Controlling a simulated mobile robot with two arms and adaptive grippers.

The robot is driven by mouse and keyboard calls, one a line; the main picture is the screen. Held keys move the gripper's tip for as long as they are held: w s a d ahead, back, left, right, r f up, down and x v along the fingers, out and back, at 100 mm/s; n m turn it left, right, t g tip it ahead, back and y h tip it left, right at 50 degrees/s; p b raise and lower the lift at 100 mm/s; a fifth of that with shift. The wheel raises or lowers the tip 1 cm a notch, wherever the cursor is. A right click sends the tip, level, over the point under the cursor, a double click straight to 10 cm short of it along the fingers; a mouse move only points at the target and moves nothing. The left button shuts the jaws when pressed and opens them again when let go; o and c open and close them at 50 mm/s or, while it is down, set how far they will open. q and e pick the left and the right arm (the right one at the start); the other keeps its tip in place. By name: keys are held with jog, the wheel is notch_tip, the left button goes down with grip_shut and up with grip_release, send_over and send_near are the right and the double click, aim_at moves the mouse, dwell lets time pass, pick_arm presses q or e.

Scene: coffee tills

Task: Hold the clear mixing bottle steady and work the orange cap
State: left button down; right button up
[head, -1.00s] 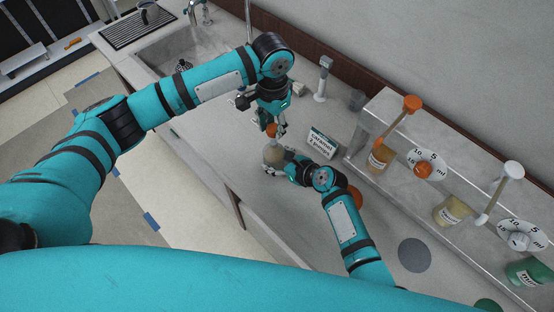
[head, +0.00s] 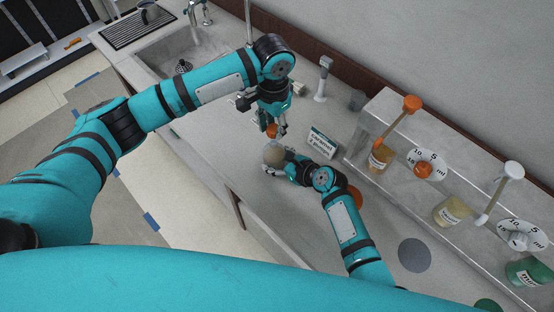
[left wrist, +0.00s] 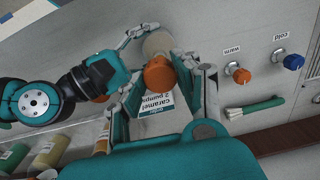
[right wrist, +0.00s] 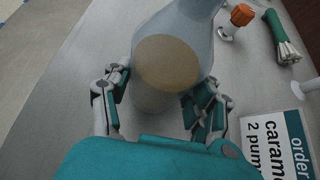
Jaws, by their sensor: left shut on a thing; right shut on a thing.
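The clear mixing bottle (head: 273,155) stands upright on the counter with tan liquid inside; it fills the middle of the right wrist view (right wrist: 172,65). My right gripper (right wrist: 165,95) is shut around its body, one finger on each side. The orange cap (head: 272,131) is at the top of the bottle, in the grip of my left gripper (head: 273,134), which reaches down from above. In the left wrist view the cap (left wrist: 159,76) lies between the left fingers, with the bottle (left wrist: 158,43) behind it. Whether the cap sits fully on the neck cannot be told.
A caramel order sign (head: 322,141) stands close to the right of the bottle. A raised shelf (head: 375,115) with pump bottles is farther right. The sink (head: 185,55) is at the back left. An orange knob (left wrist: 241,75) and blue knob (left wrist: 293,62) show nearby.

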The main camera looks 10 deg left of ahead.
aim_at(274, 142)
pick_arm(q)
jog(key=shift+f, duration=0.1)
jog(key=shift+f, duration=1.5)
jog(key=shift+f, duration=0.2)
jog(key=shift+f, duration=0.9)
